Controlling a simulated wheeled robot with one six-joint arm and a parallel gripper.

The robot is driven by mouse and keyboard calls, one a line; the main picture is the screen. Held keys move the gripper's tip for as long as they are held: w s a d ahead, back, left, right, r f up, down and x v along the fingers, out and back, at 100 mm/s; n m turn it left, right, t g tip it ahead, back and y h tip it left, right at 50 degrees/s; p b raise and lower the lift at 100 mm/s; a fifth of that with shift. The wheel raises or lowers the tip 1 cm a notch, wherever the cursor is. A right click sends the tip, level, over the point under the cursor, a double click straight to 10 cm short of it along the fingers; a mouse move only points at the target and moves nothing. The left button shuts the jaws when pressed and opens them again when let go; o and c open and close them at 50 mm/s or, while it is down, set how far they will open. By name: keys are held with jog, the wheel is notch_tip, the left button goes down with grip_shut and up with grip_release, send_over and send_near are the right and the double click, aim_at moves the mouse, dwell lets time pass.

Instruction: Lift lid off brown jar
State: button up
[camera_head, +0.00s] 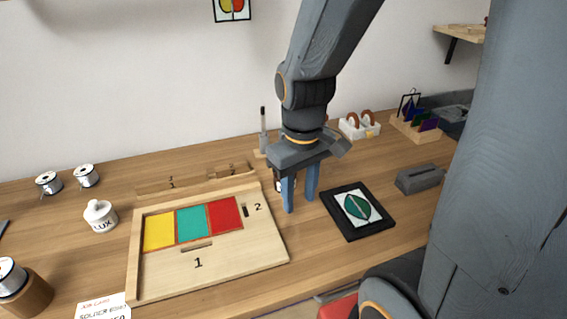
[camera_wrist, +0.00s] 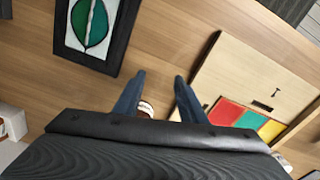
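My gripper (camera_head: 300,196) points down over the table, its two blue fingers apart with nothing between their tips; in the wrist view the fingers (camera_wrist: 158,88) are also spread. A small dark jar with a pale label (camera_head: 279,185), apparently the brown jar, stands behind the left finger and is mostly hidden in the head view. In the wrist view a small white and brown item (camera_wrist: 146,108), perhaps the same jar, shows between the finger bases, partly covered by the gripper body. I cannot make out its lid.
A wooden board (camera_head: 235,263) with yellow, teal and red panels lies left of my gripper. A black-framed leaf picture (camera_head: 381,225) lies to the right, near a grey block (camera_head: 420,179). A white lidded jar (camera_head: 100,216) and wire spools (camera_head: 86,175) stand at the left.

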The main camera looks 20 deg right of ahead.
jog(key=w+r+n+h+p, duration=0.1)
jog(key=w+r+n+p, duration=0.75)
jog(key=n, duration=1.15)
jog(key=shift+m, duration=0.3)
jog(key=shift+w+d+f, duration=0.1)
jog(key=shift+w+f, duration=0.2)
jog(key=shift+f, duration=0.75)
jog(key=shift+w+a+f, duration=0.1)
jog(key=shift+w+f, duration=0.2)
jog(key=shift+f, duration=0.8)
jog(key=shift+w+d+f, duration=0.1)
jog(key=shift+w+f, duration=0.2)
jog(key=shift+f, duration=0.75)
grip_shut()
